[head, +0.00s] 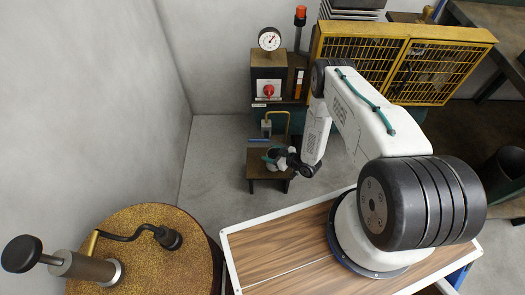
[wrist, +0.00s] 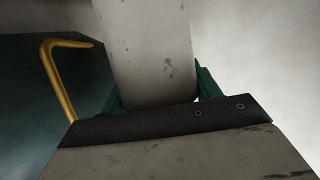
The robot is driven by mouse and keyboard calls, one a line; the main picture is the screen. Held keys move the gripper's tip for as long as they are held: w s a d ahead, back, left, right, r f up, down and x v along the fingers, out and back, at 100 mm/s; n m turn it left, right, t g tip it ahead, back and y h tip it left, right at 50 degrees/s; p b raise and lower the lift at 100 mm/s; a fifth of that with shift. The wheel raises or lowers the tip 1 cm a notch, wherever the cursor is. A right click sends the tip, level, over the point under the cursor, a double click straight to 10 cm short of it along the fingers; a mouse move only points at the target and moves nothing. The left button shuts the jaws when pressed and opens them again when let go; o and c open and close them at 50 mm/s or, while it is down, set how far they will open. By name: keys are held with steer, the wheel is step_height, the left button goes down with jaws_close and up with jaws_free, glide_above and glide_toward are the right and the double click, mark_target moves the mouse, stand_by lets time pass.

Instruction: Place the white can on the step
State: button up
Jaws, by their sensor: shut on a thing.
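The white can (wrist: 148,50) fills the top middle of the wrist view, a pale cylinder with a few dark marks. My gripper (wrist: 155,88) is shut on it, with a green finger on each side. In the head view my gripper (head: 279,160) is over the right part of the step (head: 257,172), a small low brown stool on the floor. The can is hard to make out there among the gripper parts. I cannot tell whether its base touches the step.
A yellow bent bar (wrist: 62,80) stands left of the can in the wrist view. Behind the step are a cabinet with a gauge (head: 269,39) and red knob, and a yellow mesh guard (head: 437,70). A round rusty drum (head: 145,265) is front left. Floor left of the step is clear.

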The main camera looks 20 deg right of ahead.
steer(key=w+a+f, duration=0.2)
steer(key=w+f, duration=0.2)
steer(key=w, duration=0.2)
steer(key=shift+a, duration=0.2)
steer(key=shift+f, duration=0.1)
steer(key=shift+f, duration=0.15)
steer(key=o, duration=1.3)
steer(key=shift+r, duration=0.2)
steer(key=v, duration=1.2)
steer(key=shift+f, duration=0.1)
